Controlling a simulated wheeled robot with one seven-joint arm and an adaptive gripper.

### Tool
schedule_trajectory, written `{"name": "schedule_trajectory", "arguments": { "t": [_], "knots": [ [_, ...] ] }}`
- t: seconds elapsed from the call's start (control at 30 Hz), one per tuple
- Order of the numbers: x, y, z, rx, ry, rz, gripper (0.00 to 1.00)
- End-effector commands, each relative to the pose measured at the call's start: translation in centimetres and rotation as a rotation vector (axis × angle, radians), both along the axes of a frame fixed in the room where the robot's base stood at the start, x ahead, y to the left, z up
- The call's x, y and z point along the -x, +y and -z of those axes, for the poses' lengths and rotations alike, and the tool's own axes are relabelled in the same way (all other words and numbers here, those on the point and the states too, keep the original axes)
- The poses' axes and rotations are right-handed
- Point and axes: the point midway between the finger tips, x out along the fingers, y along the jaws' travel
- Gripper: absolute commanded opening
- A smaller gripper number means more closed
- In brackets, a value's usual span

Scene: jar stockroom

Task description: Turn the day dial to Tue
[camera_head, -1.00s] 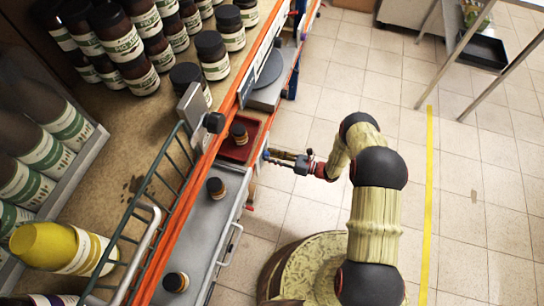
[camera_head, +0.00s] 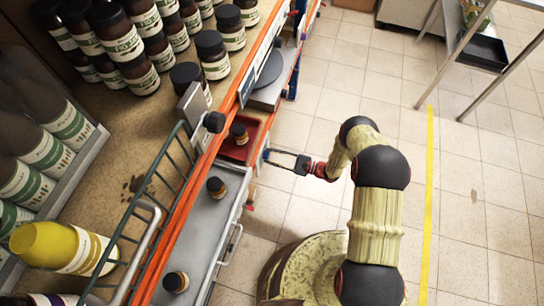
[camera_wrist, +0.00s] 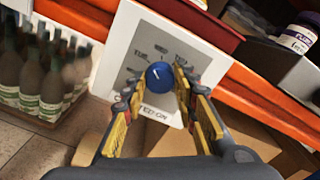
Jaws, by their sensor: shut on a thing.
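The day dial is a blue round knob (camera_wrist: 160,75) on a white plate (camera_wrist: 133,45) with small dark lettering, in the wrist view. In the head view my gripper (camera_head: 268,156) reaches the shelf front below the red tray; the knob is mostly hidden there.
A red tray (camera_head: 253,151) with a small jar is just above the dial. A grey drawer or tray (camera_head: 197,240) with small jars lies beside it. Dark jars and a yellow bottle (camera_head: 55,248) crowd the shelf.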

Motion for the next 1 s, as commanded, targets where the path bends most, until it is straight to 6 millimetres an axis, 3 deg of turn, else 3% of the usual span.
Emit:
{"name": "schedule_trajectory", "arguments": {
  "t": [0.4, 1.0],
  "knots": [
    [0.14, -0.01, 0.29, 0.080, -0.205, 0.001, 0.03],
    [0.14, -0.02, 0.30, 0.095, -0.245, 0.001, 0.03]
  ]
}}
